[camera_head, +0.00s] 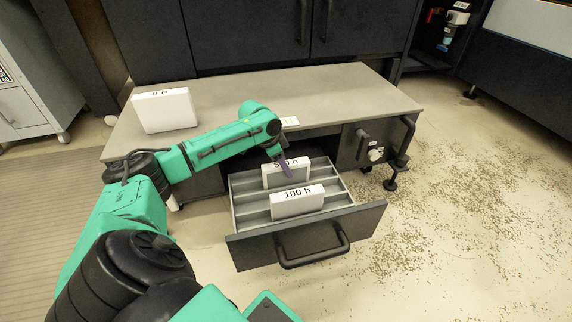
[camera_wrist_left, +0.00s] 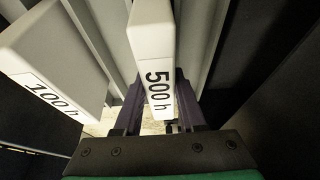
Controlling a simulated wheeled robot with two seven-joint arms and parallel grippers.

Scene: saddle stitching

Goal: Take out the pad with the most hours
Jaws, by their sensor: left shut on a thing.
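The pad marked "500 h" (camera_wrist_left: 159,70) stands in the drawer's slots. In the head view (camera_head: 275,177) the gripper covers part of its label. My left gripper (camera_wrist_left: 157,112) is shut on this pad, with one purple finger on each side of it. In the head view my left gripper (camera_head: 285,168) reaches down into the drawer from behind. The pad marked "100 h" (camera_head: 297,203) stands in a slot nearer the drawer front, and it also shows at the left in the left wrist view (camera_wrist_left: 50,60). My right gripper is not in view.
The open drawer (camera_head: 250,243) has a dark front with a bar handle (camera_head: 313,258). A white pad marked "0 h" (camera_head: 165,112) stands on the grey table top (camera_head: 345,88) at the left. My left arm crosses above the table's front edge.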

